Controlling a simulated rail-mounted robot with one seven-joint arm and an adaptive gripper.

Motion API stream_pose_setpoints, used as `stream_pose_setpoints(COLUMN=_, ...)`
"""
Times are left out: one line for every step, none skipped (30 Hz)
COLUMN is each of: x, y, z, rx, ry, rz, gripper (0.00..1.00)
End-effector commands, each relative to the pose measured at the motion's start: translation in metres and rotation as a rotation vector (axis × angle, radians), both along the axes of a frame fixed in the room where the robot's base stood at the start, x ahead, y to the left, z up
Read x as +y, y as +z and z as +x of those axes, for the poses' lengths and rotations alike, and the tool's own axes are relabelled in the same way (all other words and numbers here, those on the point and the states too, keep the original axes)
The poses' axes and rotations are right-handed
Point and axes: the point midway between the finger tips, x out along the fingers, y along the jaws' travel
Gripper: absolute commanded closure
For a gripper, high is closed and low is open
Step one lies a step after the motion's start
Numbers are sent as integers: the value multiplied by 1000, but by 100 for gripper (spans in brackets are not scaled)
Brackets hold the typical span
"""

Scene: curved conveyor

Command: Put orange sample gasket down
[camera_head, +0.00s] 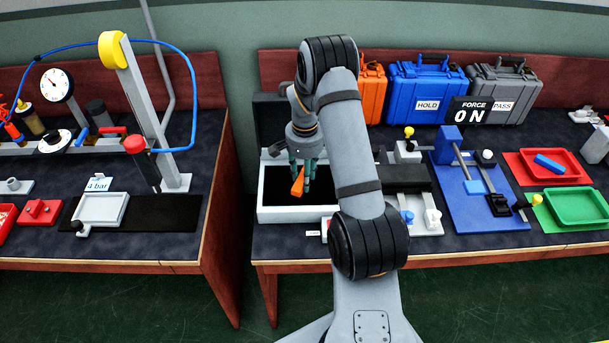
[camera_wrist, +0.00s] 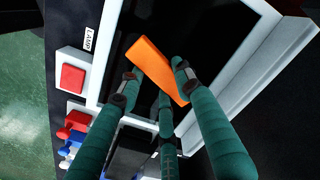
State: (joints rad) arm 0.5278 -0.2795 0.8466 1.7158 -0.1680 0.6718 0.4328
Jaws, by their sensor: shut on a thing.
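The orange sample gasket (camera_head: 298,185) is a flat orange piece. It also shows in the wrist view (camera_wrist: 155,68), tilted between my fingertips. My gripper (camera_head: 301,172) has green fingers and is shut on the gasket; in the wrist view the fingertips (camera_wrist: 155,80) meet it from both sides. The gripper points down over a white-framed box with a dark inner surface (camera_head: 297,214). Its white rim (camera_wrist: 242,70) runs along the right in the wrist view. The gasket appears above the dark surface; whether it touches cannot be told.
A red button (camera_wrist: 73,78) beside a LAMP label borders the box. Orange, blue (camera_head: 428,90) and grey (camera_head: 503,92) cases stand behind. A blue clamp fixture (camera_head: 478,205), a red tray (camera_head: 548,167) and a green tray (camera_head: 579,207) lie right. A gap separates the left bench.

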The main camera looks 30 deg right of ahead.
Motion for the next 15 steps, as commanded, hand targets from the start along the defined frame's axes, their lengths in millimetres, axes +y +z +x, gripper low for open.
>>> stream_pose_setpoints(x=0, y=0, z=0, rx=-1, ry=0, rz=0, gripper=93)
stream_pose_setpoints(x=0, y=0, z=1, rx=-2, ry=0, rz=-1, gripper=93)
stream_pose_setpoints(x=0, y=0, z=1, rx=-2, ry=0, rz=-1, gripper=93)
stream_pose_setpoints(x=0, y=0, z=1, rx=-2, ry=0, rz=-1, gripper=93)
stream_pose_setpoints(x=0, y=0, z=1, rx=-2, ry=0, rz=-1, gripper=93)
stream_pose_setpoints(x=0, y=0, z=1, rx=-2, ry=0, rz=-1, gripper=93)
stream_pose_setpoints(x=0, y=-1, z=1, rx=-2, ry=0, rz=-1, gripper=93)
stream_pose_setpoints(x=0, y=-2, z=1, rx=-1, ry=0, rz=0, gripper=93)
stream_pose_setpoints(x=0, y=-3, z=1, rx=-1, ry=0, rz=0, gripper=93)
stream_pose_setpoints(x=0, y=-4, z=1, rx=-1, ry=0, rz=0, gripper=93)
stream_pose_setpoints(x=0, y=-5, z=1, rx=-1, ry=0, rz=0, gripper=93)
stream_pose_setpoints(x=0, y=-4, z=1, rx=-1, ry=0, rz=0, gripper=64)
stream_pose_setpoints(x=0, y=-3, z=0, rx=-1, ry=0, rz=0, gripper=63)
stream_pose_setpoints(x=0, y=-3, z=0, rx=-1, ry=1, rz=0, gripper=61)
stream_pose_setpoints(x=0, y=-3, z=0, rx=-1, ry=1, rz=0, gripper=59)
